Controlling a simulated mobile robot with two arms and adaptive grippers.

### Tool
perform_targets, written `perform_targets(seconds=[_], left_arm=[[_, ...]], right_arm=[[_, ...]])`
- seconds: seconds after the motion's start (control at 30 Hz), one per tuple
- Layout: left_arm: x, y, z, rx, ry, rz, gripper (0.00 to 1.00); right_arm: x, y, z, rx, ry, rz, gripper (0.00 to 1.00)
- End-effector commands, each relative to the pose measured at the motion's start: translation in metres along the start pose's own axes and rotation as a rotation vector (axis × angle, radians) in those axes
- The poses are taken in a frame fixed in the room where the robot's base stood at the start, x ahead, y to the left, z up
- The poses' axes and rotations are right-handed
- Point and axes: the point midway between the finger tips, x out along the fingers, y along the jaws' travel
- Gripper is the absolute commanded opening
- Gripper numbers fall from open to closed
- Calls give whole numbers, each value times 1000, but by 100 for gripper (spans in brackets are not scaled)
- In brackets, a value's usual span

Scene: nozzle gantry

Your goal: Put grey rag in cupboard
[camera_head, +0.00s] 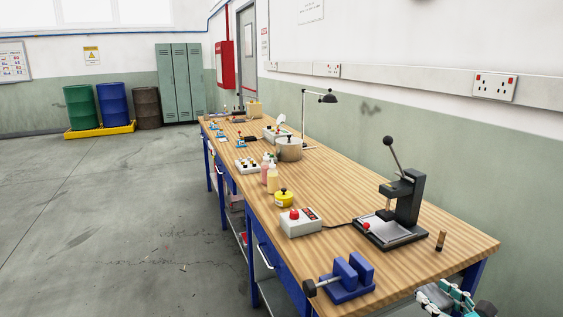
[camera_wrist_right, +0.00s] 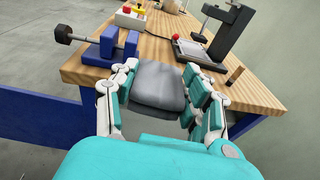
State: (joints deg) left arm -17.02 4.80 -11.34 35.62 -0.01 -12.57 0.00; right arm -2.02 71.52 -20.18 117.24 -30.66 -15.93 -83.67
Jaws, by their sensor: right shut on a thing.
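The grey rag (camera_wrist_right: 158,88) is a folded, soft dark-grey bundle in the right wrist view. My right gripper (camera_wrist_right: 160,74) is shut on it, with fingers on both sides, in front of the bench's near end. In the head view my right gripper (camera_head: 447,298) shows at the bottom right edge, partly cut off. A tall grey-green locker-type cupboard (camera_head: 179,83) stands against the far wall with its doors shut. My left gripper is not in view.
The long wooden workbench (camera_head: 333,193) carries a blue vise (camera_head: 347,277), a black lever press (camera_head: 400,212), a button box (camera_head: 301,222), bottles and a lamp. Drums (camera_head: 112,104) stand left of the lockers. The grey floor (camera_head: 110,210) left of the bench is clear.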

Motion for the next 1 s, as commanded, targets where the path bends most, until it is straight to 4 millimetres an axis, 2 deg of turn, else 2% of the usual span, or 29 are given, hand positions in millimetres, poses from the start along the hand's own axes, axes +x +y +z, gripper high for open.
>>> perform_targets(seconds=[0.03,0.3,0.5,0.77,1.0], left_arm=[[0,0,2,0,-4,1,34],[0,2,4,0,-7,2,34],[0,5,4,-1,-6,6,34],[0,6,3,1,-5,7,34],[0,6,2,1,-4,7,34]], right_arm=[[-8,15,-6,7,3,-11,25],[-61,96,-32,39,0,-138,25],[-92,142,-48,47,0,-221,25],[-119,184,-62,53,1,-290,25],[-114,189,-61,62,4,-272,25]])
